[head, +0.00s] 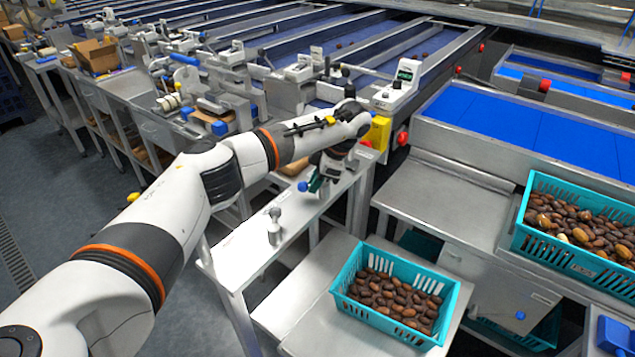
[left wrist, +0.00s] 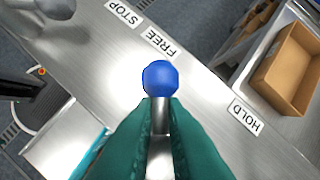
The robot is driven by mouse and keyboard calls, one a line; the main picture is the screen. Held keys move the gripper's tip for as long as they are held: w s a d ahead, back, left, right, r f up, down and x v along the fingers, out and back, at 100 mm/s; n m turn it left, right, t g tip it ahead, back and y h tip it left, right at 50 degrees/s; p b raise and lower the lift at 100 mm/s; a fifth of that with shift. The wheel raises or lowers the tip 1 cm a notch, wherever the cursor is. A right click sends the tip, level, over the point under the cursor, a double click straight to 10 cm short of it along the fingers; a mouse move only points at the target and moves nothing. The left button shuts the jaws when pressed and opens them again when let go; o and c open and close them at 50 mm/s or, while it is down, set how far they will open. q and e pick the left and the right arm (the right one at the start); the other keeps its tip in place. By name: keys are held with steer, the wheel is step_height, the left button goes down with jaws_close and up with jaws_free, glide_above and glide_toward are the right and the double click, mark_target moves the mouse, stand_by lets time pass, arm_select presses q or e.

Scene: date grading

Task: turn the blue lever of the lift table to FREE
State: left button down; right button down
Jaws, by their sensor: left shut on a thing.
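The blue lever's round knob (left wrist: 160,78) shows in the left wrist view, with its metal shaft running down between my fingers. My left gripper (left wrist: 162,104) has green fingers shut on the lever shaft just below the knob. The knob is near the FREE label (left wrist: 160,41), which lies just beyond it. The STOP label (left wrist: 124,13) is farther up and left, and the HOLD label (left wrist: 245,116) is to the right. In the head view the knob (head: 303,187) shows beside my left gripper (head: 315,184), over a steel surface. My right gripper is not in view.
A turquoise crate of dates (head: 345,283) stands in front of the steel surface (head: 240,258). Another date crate (head: 570,258) is at the right. A small metal post (head: 274,232) stands near the lever. An open cardboard box (left wrist: 287,70) lies at the right in the wrist view.

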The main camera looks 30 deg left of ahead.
arm_select(q)
steer(key=shift+s+a+r+n+g, duration=0.1)
steer(key=shift+a+r+n+g, duration=0.1)
steer(key=shift+n, duration=0.3)
steer(key=shift+a+r+n+g, duration=0.1)
steer(key=shift+n+g, duration=0.1)
steer(key=shift+n, duration=0.3)
steer(key=c, duration=1.3)
jaws_free()
steer(key=shift+s, duration=0.15)
steer(key=shift+c, duration=0.2)
steer(key=shift+o, duration=0.3)
steer(key=shift+s+a, duration=0.1)
steer(key=shift+s, duration=0.15)
steer(key=shift+w+d, duration=0.15)
steer(key=shift+d, duration=0.05)
steer(key=shift+w+d+r+b, duration=0.15)
steer(key=shift+d+r+b, duration=0.1)
steer(key=shift+b, duration=0.1)
steer(key=b+v, duration=0.2)
steer(key=v, duration=0.9)
steer(key=shift+s+a+r, duration=0.2)
steer(key=shift+a+r, duration=0.05)
steer(key=shift+a, duration=0.15)
